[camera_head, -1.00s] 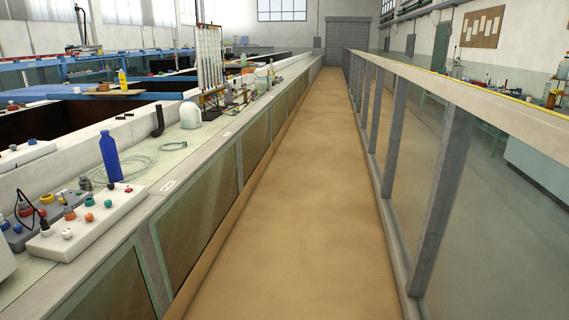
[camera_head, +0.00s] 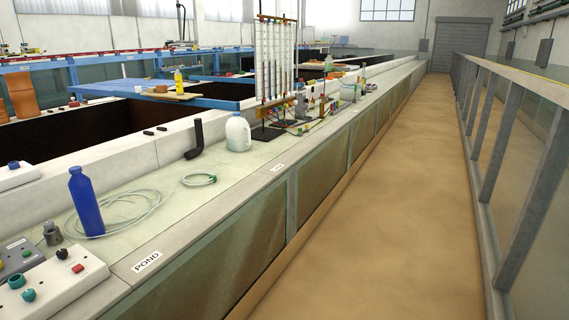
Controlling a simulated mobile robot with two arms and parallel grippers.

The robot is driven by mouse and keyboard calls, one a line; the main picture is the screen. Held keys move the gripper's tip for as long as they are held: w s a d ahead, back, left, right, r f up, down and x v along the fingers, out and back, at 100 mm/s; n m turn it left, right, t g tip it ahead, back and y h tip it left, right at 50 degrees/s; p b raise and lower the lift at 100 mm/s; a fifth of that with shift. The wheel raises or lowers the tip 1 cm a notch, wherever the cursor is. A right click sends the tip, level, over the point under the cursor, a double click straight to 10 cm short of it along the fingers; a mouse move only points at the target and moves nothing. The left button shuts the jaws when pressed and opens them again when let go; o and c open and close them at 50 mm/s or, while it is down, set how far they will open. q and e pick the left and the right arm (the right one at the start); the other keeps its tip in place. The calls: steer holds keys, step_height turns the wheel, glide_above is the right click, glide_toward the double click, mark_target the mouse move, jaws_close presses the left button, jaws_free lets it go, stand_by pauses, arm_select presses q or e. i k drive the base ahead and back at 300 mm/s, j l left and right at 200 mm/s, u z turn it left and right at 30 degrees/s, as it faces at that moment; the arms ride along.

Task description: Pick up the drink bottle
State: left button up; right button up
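Neither of my grippers shows in this view.
The bench (camera_head: 212,208) holds clear hose (camera_head: 150,200), a white control box (camera_head: 62,285), a black bent pipe (camera_head: 196,138), a white jug (camera_head: 238,132) and a tube rack (camera_head: 277,70). A tan floor aisle (camera_head: 400,190) lies free between the bench and the glass railing (camera_head: 530,165).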

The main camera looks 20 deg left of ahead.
mark_target(80, 186)
steer(key=i+u, duration=0.3)
steer(key=i, duration=0.15)
steer(key=i+u, duration=0.3)
steer(key=i, duration=0.15)
steer(key=i+l+u, duration=0.15)
steer(key=i+u, duration=0.15)
steer(key=i, duration=0.15)
steer(key=i+l+u, duration=0.3)
steer(key=i, duration=0.15)
steer(key=i+l+u, duration=0.3)
steer(key=i+l, duration=0.05)
steer(key=i, duration=0.05)
